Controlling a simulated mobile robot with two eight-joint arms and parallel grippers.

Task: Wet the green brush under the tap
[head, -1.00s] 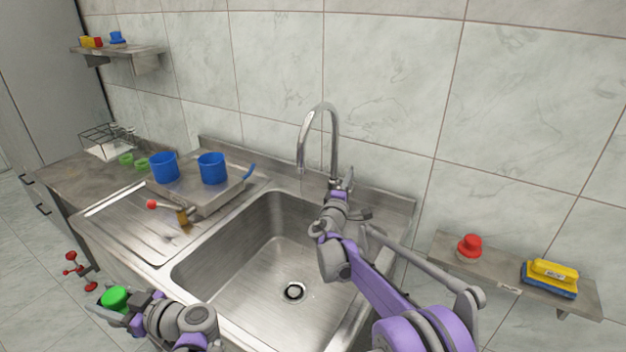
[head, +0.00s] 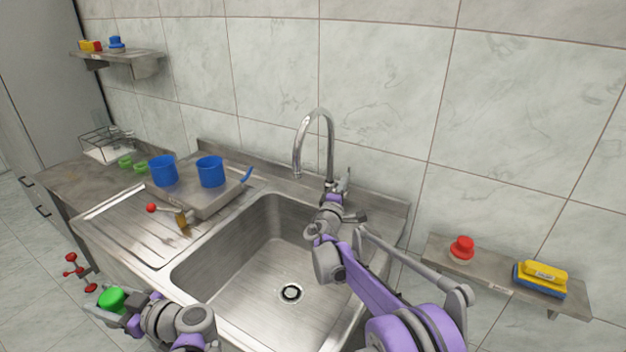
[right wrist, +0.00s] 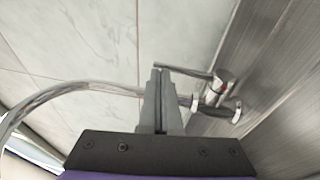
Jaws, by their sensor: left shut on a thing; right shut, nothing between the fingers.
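The green brush (head: 112,299) is in my left gripper (head: 118,308), held at the lower left in front of the sink unit, away from the tap. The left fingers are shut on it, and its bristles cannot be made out. The tap (head: 331,145) is a tall curved chrome spout behind the sink (head: 250,285). My right gripper (head: 336,190) is shut and empty at the tap's base. In the right wrist view its closed fingers (right wrist: 158,85) point toward the tap's base and lever (right wrist: 222,82); whether they touch is unclear. I see no water stream.
A right wall shelf (head: 490,277) holds a red-topped brush (head: 462,248) and a yellow-blue sponge (head: 541,278). The basin is empty.

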